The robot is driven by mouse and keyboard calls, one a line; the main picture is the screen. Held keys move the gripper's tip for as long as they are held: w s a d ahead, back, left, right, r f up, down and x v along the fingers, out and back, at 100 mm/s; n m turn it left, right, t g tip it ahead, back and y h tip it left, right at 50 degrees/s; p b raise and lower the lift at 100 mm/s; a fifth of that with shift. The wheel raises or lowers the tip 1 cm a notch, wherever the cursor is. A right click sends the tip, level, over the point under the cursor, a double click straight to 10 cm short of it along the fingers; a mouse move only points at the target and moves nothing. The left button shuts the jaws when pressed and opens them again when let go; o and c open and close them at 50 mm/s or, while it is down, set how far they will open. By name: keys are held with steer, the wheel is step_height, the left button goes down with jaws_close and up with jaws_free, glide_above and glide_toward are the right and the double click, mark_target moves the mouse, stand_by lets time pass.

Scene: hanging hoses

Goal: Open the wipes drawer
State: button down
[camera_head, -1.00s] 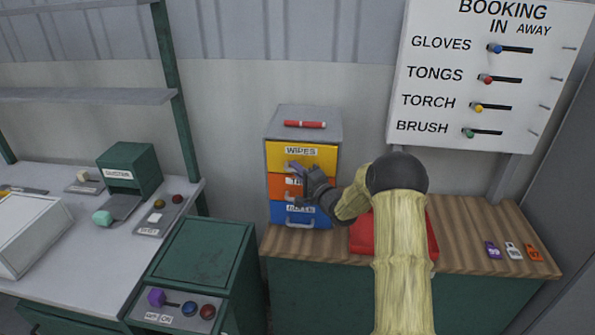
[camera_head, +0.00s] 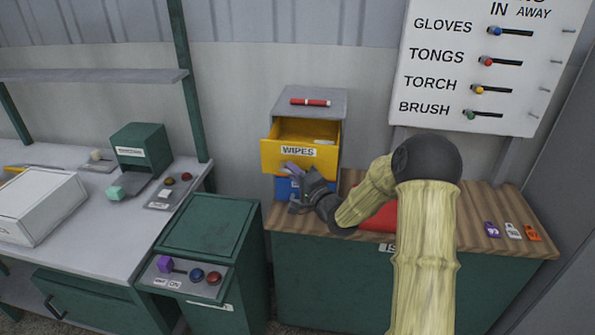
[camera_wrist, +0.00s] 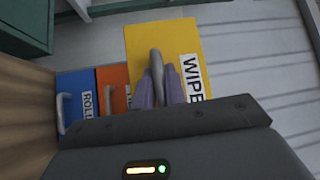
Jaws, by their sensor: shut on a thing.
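The yellow wipes drawer (camera_head: 287,157) is the top drawer of a small grey cabinet (camera_head: 325,101). It stands pulled out, and its inside shows with a pale item at the right. My gripper (camera_head: 291,168) is at the drawer's front, just below the WIPES label. In the wrist view, the yellow drawer front (camera_wrist: 190,35) sticks out beyond the others, and my gripper's purple fingers (camera_wrist: 158,88) are shut around its grey handle (camera_wrist: 156,62).
The orange drawer (camera_wrist: 113,88) and blue drawer (camera_wrist: 78,95) are shut. A red marker (camera_head: 310,102) lies on the cabinet. A red object (camera_head: 380,219) sits partly behind my arm on the wooden counter (camera_head: 470,238). A green cabinet (camera_head: 205,228) stands left.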

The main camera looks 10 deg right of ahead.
steer(key=shift+s, duration=0.25)
steer(key=shift+f, duration=0.1)
steer(key=c, duration=1.5)
jaws_free()
steer(key=shift+o, duration=0.2)
steer(key=b+v, duration=0.4)
steer(key=v, duration=1.3)
